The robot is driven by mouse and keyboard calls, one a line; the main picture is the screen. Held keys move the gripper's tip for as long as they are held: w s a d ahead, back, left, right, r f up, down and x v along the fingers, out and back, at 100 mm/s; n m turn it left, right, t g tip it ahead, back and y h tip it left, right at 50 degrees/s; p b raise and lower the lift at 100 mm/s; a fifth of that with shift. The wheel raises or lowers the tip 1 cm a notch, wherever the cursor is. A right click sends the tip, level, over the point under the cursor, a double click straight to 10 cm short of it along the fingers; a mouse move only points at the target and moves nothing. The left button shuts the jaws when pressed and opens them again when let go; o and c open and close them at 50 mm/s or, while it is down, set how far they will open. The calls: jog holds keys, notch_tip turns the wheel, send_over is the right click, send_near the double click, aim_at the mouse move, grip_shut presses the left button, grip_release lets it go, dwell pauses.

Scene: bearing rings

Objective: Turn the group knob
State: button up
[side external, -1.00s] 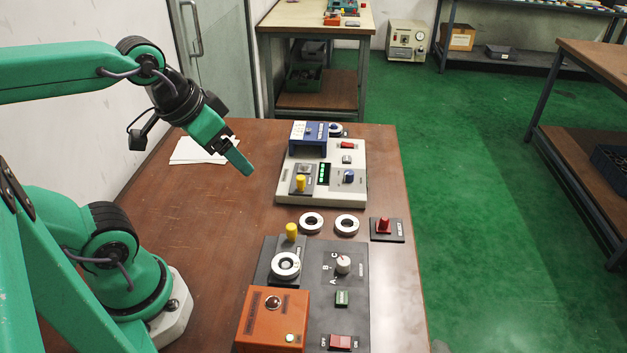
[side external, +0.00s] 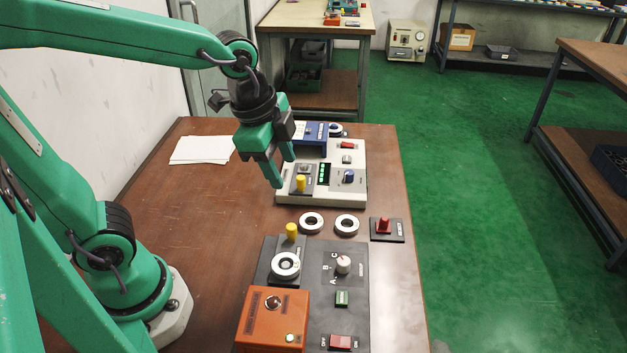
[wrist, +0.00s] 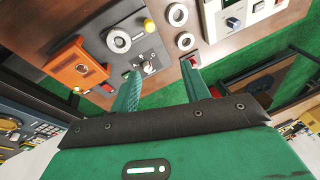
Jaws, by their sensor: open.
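A pale round knob (side external: 343,264) sits on the dark panel (side external: 325,310), with the letters A, B and C around its left side. I cannot read which letter it points at. In the wrist view the knob (wrist: 149,69) shows between my fingertips in the picture. A second knob, blue (side external: 348,176), is on the white unit (side external: 325,200); no group label is legible on either. My gripper (side external: 283,171) is open and empty, pointing down. It is in the air, up and left of the pale knob in the side view, and touches nothing.
An orange box (side external: 272,322) stands on the dark panel, beside a white ring (side external: 285,265) and a yellow-topped post (side external: 291,232). Two loose rings (side external: 311,222) and a red-knobbed block (side external: 386,228) lie behind the panel. The table's left side is clear except for paper (side external: 202,149).

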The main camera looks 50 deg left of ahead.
jog(key=w+d+f+m+g, duration=0.2)
jog(key=w+d+f+m, duration=0.3)
jog(key=m, duration=0.4)
jog(key=m+g, duration=0.2)
jog(key=m, duration=0.5)
send_over(344, 260)
jog(key=shift+y, duration=0.4)
notch_tip(344, 260, down, 6)
jog(key=shift+w+d+r, duration=0.1)
jog(key=shift+d, duration=0.05)
jog(key=shift+f, duration=3.95)
jog(key=shift+c, duration=0.4)
jog(key=c, duration=0.9)
